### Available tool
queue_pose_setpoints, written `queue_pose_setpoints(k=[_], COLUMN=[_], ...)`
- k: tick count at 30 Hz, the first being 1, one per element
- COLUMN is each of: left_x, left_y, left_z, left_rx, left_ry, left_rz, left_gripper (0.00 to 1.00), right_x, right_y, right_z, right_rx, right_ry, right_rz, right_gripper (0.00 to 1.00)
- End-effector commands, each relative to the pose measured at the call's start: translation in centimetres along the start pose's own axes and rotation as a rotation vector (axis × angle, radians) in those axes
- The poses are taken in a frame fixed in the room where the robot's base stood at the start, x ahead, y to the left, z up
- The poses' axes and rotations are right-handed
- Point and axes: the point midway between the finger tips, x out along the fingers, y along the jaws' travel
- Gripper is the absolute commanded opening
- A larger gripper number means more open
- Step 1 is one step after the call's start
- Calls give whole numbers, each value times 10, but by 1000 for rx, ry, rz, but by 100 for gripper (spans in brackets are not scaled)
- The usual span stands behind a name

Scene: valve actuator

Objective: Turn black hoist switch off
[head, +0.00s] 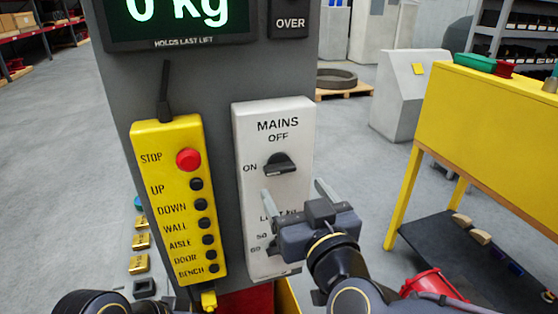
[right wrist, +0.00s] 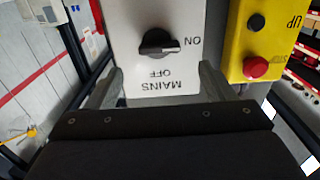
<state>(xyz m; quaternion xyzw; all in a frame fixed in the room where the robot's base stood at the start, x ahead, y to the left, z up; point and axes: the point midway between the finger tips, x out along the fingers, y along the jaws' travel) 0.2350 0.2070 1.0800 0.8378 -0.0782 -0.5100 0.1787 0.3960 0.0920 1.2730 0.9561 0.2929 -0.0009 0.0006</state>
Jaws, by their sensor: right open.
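The black mains switch (head: 279,165) is a rotary knob on a white panel (head: 301,120) marked MAINS, with OFF above the knob and ON to its left. Its pointer lies level, toward ON. In the right wrist view the knob (right wrist: 157,43) appears upside down, pointing right to ON. My right gripper (head: 294,192) is open and empty, in front of the panel just below the knob in the head view. Its fingers (right wrist: 162,76) are spread wider than the knob and apart from it. My right gripper partly hides a lower LIMIT dial. My left gripper is out of view.
A yellow pendant (head: 172,215) with a red STOP button (head: 188,159) and several black buttons hangs left of the panel. A weight display (head: 178,18) is above. A yellow bench (head: 488,115) stands at right, with a red bin (head: 432,284) low down.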

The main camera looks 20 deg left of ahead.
Motion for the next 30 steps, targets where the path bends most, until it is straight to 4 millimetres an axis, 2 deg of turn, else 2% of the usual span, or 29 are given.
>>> queue_pose_setpoints(k=[9,15,26,30], left_x=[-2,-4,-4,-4], left_y=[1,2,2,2], left_z=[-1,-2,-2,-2], left_rx=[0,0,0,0], left_ry=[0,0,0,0], left_rz=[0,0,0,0], left_gripper=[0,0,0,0], right_x=[47,70,76,75], right_y=[0,0,0,0], right_z=[0,0,0,0], right_rx=[-3,0,0,0], right_ry=[-1,0,1,1], right_rz=[3,2,0,0], right_gripper=[76,76,76,58])
